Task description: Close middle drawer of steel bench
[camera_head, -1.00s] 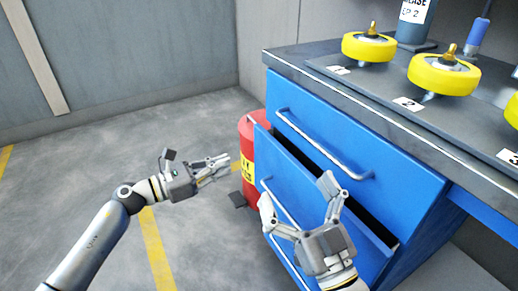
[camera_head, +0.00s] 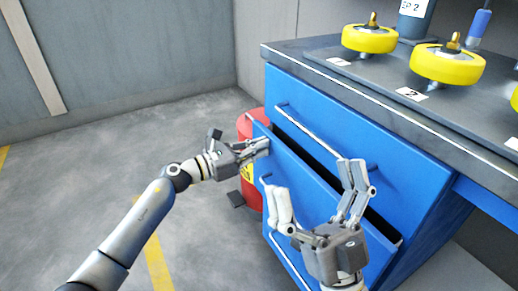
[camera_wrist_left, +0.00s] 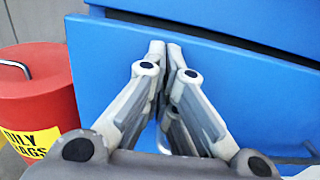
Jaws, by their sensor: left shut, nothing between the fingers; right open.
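The blue steel bench has a middle drawer (camera_head: 292,171) that stands partly open, with a dark gap along its top edge. Its front also shows in the left wrist view (camera_wrist_left: 240,85). My left gripper (camera_head: 266,146) is shut and empty, with its fingertips at the left part of the drawer front. In the left wrist view its fingertips (camera_wrist_left: 166,48) lie close to the upper part of that front; I cannot tell whether they touch. My right gripper (camera_head: 318,175) is open in front of the drawer and hides part of its front and handle.
A red oily-rags bin (camera_head: 250,187) stands left of the bench, close to my left gripper; it also shows in the left wrist view (camera_wrist_left: 40,95). The closed top drawer (camera_head: 350,140) has a protruding bar handle. Yellow wheels (camera_head: 370,39) sit on the benchtop. Floor at left is clear.

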